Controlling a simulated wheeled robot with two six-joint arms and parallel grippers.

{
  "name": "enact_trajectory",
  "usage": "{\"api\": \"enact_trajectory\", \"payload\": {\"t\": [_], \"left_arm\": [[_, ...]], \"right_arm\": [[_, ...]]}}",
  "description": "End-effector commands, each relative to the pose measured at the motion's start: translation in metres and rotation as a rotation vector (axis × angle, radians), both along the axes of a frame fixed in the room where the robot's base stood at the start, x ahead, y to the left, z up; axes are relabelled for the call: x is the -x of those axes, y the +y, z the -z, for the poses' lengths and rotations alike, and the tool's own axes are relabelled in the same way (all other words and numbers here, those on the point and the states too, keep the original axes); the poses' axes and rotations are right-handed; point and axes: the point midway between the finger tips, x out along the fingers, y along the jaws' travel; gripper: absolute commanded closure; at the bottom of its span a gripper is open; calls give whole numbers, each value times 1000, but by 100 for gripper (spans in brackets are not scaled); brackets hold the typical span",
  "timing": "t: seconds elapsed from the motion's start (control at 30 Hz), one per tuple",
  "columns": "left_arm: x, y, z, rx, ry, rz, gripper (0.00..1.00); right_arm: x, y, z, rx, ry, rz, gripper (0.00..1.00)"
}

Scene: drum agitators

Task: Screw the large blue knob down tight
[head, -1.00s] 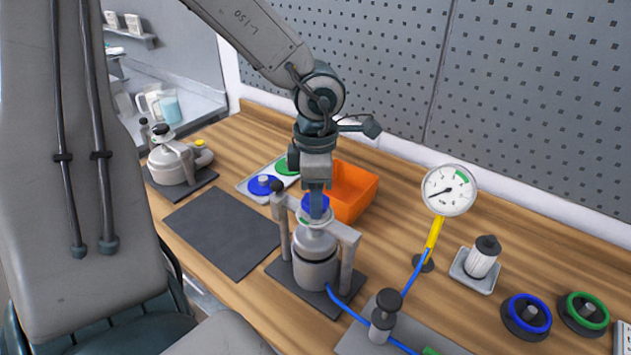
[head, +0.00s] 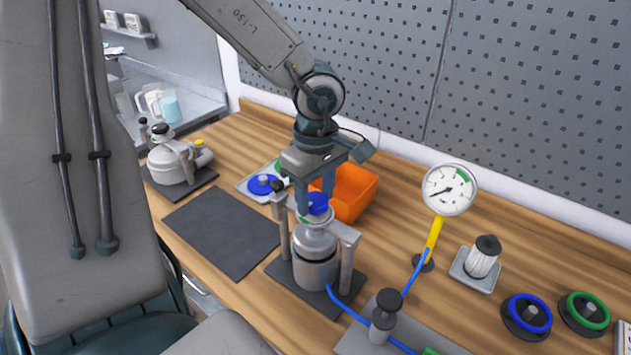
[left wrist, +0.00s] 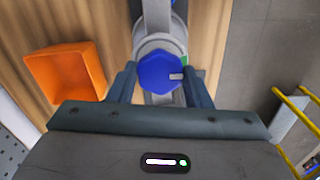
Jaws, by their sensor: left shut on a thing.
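The large blue knob (head: 317,204) sits on top of the grey metal vessel (head: 315,262), which stands upright in a clamp frame on a dark mat. My left gripper (head: 317,205) comes from above and is shut on the knob. In the left wrist view the blue knob (left wrist: 158,73) shows from above as a hexagon with a small light mark at its right, between the two fingers of the left gripper (left wrist: 158,80). The knob's thread is hidden. My right gripper is not in view.
An orange bin (head: 358,192) stands close behind the vessel. A pressure gauge (head: 449,190) on a yellow stem, a blue hose and a black-knobbed valve (head: 384,316) are to the right. Blue (head: 527,316) and green (head: 584,313) ringed parts lie far right. A bare dark mat (head: 222,232) lies left.

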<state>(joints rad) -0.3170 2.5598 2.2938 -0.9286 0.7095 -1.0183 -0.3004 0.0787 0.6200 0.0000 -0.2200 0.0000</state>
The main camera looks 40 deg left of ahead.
Motion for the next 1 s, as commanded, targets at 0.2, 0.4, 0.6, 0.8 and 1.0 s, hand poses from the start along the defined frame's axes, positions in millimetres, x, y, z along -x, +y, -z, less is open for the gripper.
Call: {"api": "enact_trajectory", "payload": {"t": [0.2, 0.4, 0.6, 0.8, 1.0], "left_arm": [[-2, 0, -2, -1, -6, 60, 78], [-2, 1, -2, -1, -6, 77, 78], [-2, 1, -3, -2, -7, 78, 78], [-2, 1, -3, -2, -6, 77, 40], [-1, 0, -1, -1, -4, 77, 33]], "right_arm": [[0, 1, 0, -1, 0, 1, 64], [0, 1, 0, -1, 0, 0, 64], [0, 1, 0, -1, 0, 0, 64], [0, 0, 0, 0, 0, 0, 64], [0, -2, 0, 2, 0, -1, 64]]}}
